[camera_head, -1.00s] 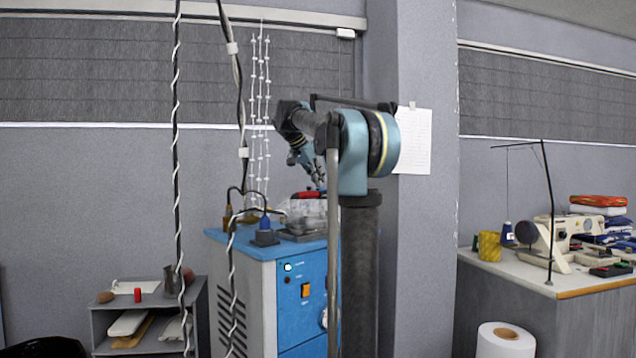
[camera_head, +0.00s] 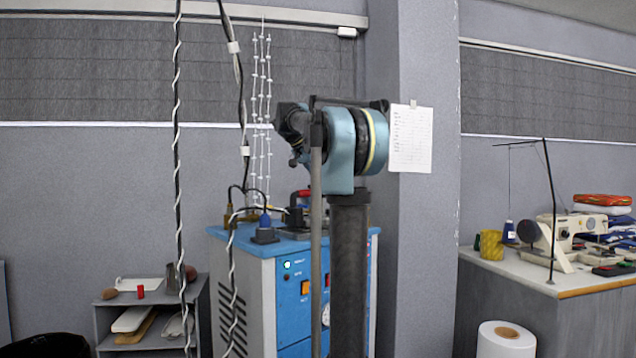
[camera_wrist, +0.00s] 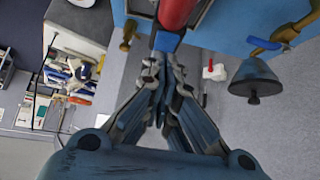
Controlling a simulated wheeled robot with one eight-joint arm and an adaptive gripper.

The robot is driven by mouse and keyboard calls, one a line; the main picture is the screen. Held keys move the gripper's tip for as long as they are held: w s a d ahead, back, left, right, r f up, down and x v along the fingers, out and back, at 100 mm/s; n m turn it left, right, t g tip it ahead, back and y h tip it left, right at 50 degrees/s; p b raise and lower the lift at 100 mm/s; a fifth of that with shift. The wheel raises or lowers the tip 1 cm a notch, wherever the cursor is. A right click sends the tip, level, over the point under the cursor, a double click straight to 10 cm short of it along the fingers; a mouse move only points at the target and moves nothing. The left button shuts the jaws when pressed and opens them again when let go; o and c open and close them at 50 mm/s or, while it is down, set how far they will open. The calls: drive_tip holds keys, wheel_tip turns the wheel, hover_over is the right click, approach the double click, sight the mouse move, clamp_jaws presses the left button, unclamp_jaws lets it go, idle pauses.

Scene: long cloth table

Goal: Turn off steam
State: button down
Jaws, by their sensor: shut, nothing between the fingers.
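A blue and grey steam cabinet (camera_head: 297,300) stands in the head view, with a lit green lamp (camera_head: 287,265) and orange switches (camera_head: 305,287) on its blue front. A round gauge (camera_head: 326,314) is partly hidden by my arm. A red handle (camera_head: 303,193) shows above the cabinet top. In the wrist view, my gripper (camera_wrist: 155,65) is shut and empty, its tips close below a red part (camera_wrist: 178,12) with a blue end; I cannot tell whether they touch. Brass valve fittings (camera_wrist: 128,36) show left and right (camera_wrist: 264,46), the right one with a blue handle. My gripper is hidden in the head view.
A dark conical part (camera_wrist: 255,80) sits right of my gripper. Cables (camera_head: 233,260) hang left of the cabinet. A grey shelf (camera_head: 110,310) stands left. A sewing table (camera_head: 590,279) and white roll (camera_head: 505,338) are right. Floor shows below my gripper.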

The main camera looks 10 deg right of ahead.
drive_tip(key=shift+r, duration=0.1)
idle(0.3)
drive_tip(key=shift+r, duration=0.3)
drive_tip(key=r, duration=0.3)
drive_tip(key=shift+a+r, duration=0.2)
drive_tip(key=shift+r, duration=0.1)
drive_tip(key=a+f+v, duration=0.1)
drive_tip(key=v, duration=0.8)
drive_tip(key=shift+s+a, duration=0.3)
drive_tip(key=shift+s, duration=0.15)
